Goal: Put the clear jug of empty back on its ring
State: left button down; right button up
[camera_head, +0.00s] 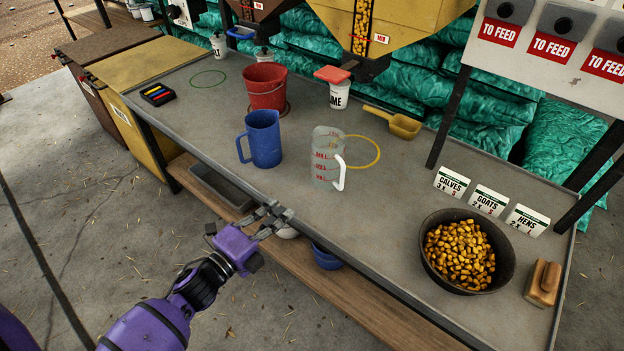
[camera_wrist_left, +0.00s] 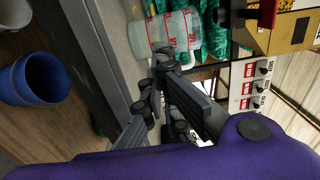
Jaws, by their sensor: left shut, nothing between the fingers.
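The clear jug (camera_head: 325,160) with red markings and a white handle stands upright on the grey bench and looks empty. It also shows in the left wrist view (camera_wrist_left: 172,30), beyond the fingers. A yellow ring (camera_head: 379,153) lies behind it to the right, partly hidden by the jug; the jug's base is left of and nearer than the ring. A green ring (camera_head: 208,86) lies empty at the far left. My left gripper (camera_head: 275,217) is shut and empty at the bench's front edge, apart from the jug, and shows in the left wrist view (camera_wrist_left: 150,95). My right gripper is out of view.
A blue jug (camera_head: 262,142) and red bucket (camera_head: 265,90) stand left of the clear jug. A yellow scoop (camera_head: 395,124) and white tub (camera_head: 339,95) are behind. A dark bowl of corn (camera_head: 432,268), brush (camera_head: 543,284) and label cards stand right. Bare bench lies before the bowl.

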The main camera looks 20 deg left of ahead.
aim_at(319, 174)
pick_arm(q)
jog(key=x, duration=1.3)
jog(key=shift+d+f, duration=0.1)
jog(key=shift+w, duration=0.1)
